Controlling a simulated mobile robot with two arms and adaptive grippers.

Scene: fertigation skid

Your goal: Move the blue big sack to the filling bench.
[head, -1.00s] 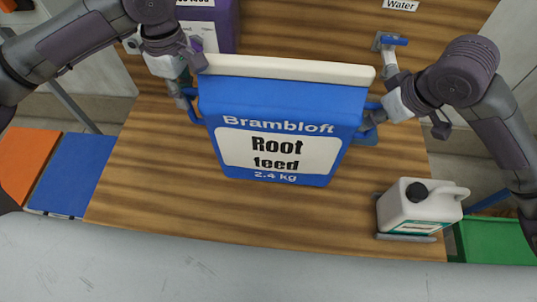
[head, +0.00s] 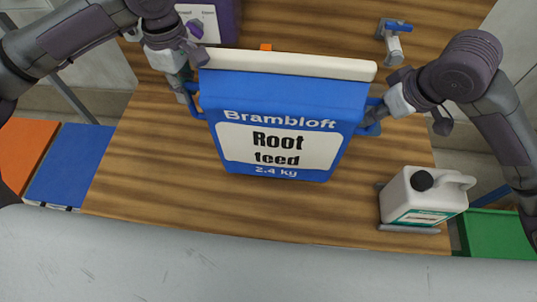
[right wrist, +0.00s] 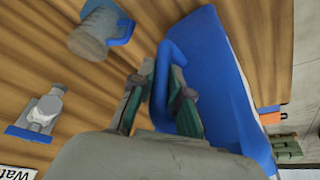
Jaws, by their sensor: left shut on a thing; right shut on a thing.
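The blue big sack (head: 276,100), labelled "Brambloft Root feed 2.4 kg", has a cream top band and a blue loop handle on each side. It hangs upright between my grippers, in front of the wooden bench top (head: 150,170); I cannot tell whether its base touches the wood. My left gripper (head: 190,88) is shut on the left handle. My right gripper (head: 376,112) is shut on the right handle, which also shows between its fingers in the right wrist view (right wrist: 161,85). The fingertips are partly hidden in the head view.
A white jug (head: 422,196) stands on a grey holder at the bench's right front. A purple container (head: 226,20) and a blue-handled tap (head: 394,38) are behind. Blue (head: 70,165) and orange (head: 22,150) panels lie left, a green bin (head: 495,232) right.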

